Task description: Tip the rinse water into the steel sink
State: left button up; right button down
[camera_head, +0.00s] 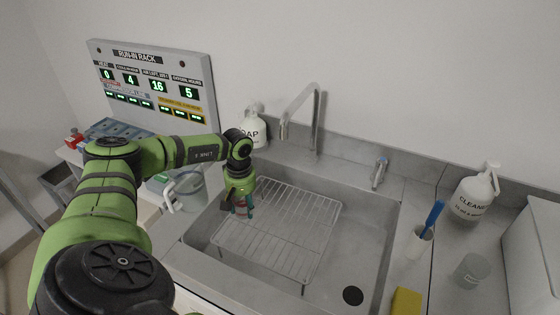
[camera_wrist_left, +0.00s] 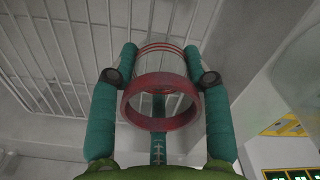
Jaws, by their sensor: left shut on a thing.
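The steel sink (camera_head: 372,225) is set in the counter, with a wire rack (camera_head: 290,225) over its left part and a dark drain (camera_head: 352,296) at the front right. My left gripper (camera_head: 238,208) is above the left end of the rack. In the left wrist view its teal fingers (camera_wrist_left: 163,85) are shut on a small clear container (camera_wrist_left: 162,58) with a thick red ring (camera_wrist_left: 160,122) and thin red bands. I cannot tell whether it holds water. My right gripper is not in view.
A clear jug (camera_head: 188,192) stands left of the sink. A soap bottle (camera_head: 254,128) and the tap (camera_head: 317,115) are behind it. A cleaner bottle (camera_head: 473,193), a cup with a blue brush (camera_head: 418,242), a clear glass (camera_head: 470,271) and a yellow sponge (camera_head: 406,302) are right.

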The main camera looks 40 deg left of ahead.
pick_arm(q)
jog(key=shift+f, duration=0.3)
jog(key=shift+r, duration=0.1)
